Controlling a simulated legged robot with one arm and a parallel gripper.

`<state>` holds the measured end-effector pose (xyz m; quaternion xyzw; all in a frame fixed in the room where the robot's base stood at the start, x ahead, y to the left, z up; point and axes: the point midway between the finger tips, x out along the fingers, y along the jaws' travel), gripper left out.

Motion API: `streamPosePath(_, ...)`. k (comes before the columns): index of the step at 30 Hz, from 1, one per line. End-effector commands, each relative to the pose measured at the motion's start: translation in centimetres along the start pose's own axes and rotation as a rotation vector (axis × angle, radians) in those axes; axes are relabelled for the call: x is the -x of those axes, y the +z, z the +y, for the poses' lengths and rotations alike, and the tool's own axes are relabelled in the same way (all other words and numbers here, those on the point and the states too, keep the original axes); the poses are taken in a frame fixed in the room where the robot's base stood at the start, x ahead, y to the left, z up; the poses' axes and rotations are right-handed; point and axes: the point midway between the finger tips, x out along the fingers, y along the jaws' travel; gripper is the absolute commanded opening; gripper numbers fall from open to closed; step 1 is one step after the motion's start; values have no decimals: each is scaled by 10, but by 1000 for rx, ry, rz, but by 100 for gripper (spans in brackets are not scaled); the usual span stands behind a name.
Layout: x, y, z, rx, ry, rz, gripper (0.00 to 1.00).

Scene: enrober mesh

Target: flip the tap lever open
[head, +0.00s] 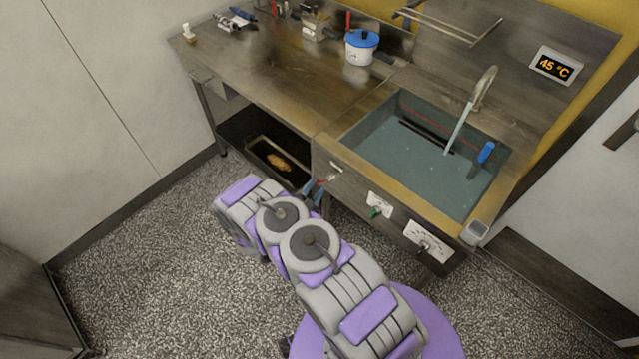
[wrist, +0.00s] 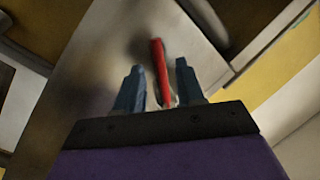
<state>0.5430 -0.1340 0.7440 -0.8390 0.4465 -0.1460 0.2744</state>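A slim red lever (wrist: 161,72) stands between the two fingers of my gripper (wrist: 158,85) in the wrist view. The fingers are apart, with a gap on each side of the lever, so my gripper is open around or just behind it; I cannot tell the depth. In the head view my gripper (head: 318,190) is at the front of the sink unit, low by its left corner. A bit of red (head: 308,186) shows beside it. The lever's base and the tap body are hidden by my gripper and arm.
A basin (head: 400,160) of grey-blue water is set in the counter, with a curved spout (head: 485,88) pouring into it. A control panel (head: 428,241) and a green knob (head: 376,212) are on the front. A tray (head: 277,160) sits on the lower shelf. The display (head: 556,66) reads 45 °C.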

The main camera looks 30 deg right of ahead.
Motion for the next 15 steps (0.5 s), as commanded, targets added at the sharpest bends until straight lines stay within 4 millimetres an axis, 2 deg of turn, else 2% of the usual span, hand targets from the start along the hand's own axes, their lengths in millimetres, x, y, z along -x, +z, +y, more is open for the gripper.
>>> streamPosePath(6,-28,0,1,-1,2,2,38)
streamPosePath(15,-38,-1,0,-1,0,1,38)
